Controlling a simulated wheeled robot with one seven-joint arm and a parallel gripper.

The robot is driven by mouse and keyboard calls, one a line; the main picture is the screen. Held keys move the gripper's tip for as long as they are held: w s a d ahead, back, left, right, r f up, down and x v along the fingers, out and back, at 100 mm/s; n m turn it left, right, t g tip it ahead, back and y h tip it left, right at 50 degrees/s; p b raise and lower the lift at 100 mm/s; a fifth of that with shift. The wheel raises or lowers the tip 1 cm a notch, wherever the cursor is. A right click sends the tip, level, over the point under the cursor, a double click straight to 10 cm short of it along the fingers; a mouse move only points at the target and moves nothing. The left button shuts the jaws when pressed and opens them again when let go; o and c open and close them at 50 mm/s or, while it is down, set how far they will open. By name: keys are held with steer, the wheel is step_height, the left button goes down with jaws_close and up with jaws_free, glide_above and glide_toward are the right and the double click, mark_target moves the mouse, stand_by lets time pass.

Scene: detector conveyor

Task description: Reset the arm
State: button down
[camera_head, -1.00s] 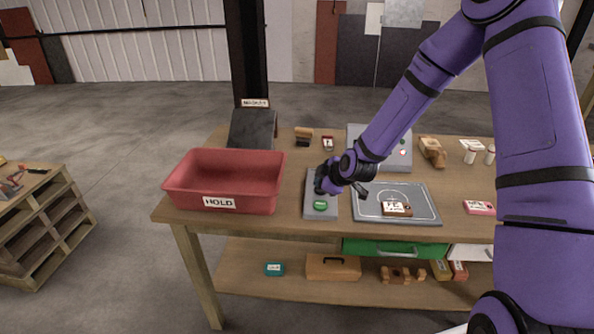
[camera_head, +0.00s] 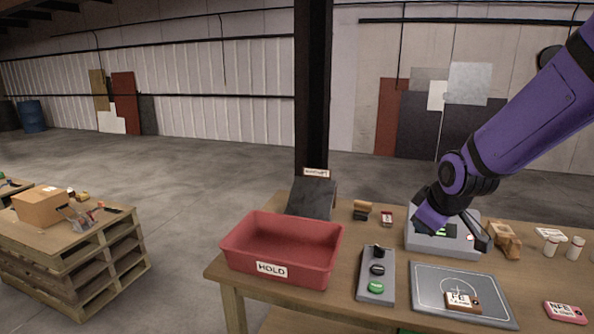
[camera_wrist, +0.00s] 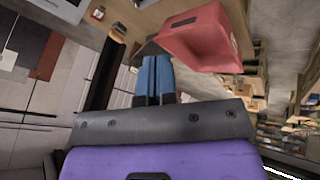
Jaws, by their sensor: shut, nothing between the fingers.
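My purple arm reaches in from the right in the head view, with its wrist raised above the bench in front of the grey device with a small screen (camera_head: 448,243). The fingertips are hard to make out there. In the wrist view my gripper (camera_wrist: 156,82) shows as two fingers shut together, with nothing between them. The red HOLD bin (camera_head: 272,271) is left of the arm and also shows beyond the fingers in the wrist view (camera_wrist: 195,38). The control box (camera_head: 366,287) with a green button and black knobs stands on the bench, apart from my gripper.
The wooden bench (camera_head: 228,265) carries a grey marked tray (camera_head: 435,285) with a labelled block (camera_head: 463,301) on it. A pink labelled case (camera_head: 566,312), white bottles (camera_head: 550,248) and a dark sloped chute (camera_head: 311,197) are also there. A dark post rises behind the bench.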

steer(key=s+d+r+m, duration=0.1)
steer(key=s+r+m, duration=0.2)
steer(key=s, duration=0.5)
steer(key=s+d+r+m, duration=0.1)
steer(key=s+r+m, duration=0.2)
steer(key=s, duration=0.6)
steer(key=s+d+r+m+g, duration=0.1)
steer(key=s+r+m, duration=0.1)
steer(key=s+r, duration=0.5)
steer(key=shift+s+d+m+h, duration=0.15)
steer(key=shift+s+m+h, duration=0.2)
steer(key=shift+s, duration=0.35)
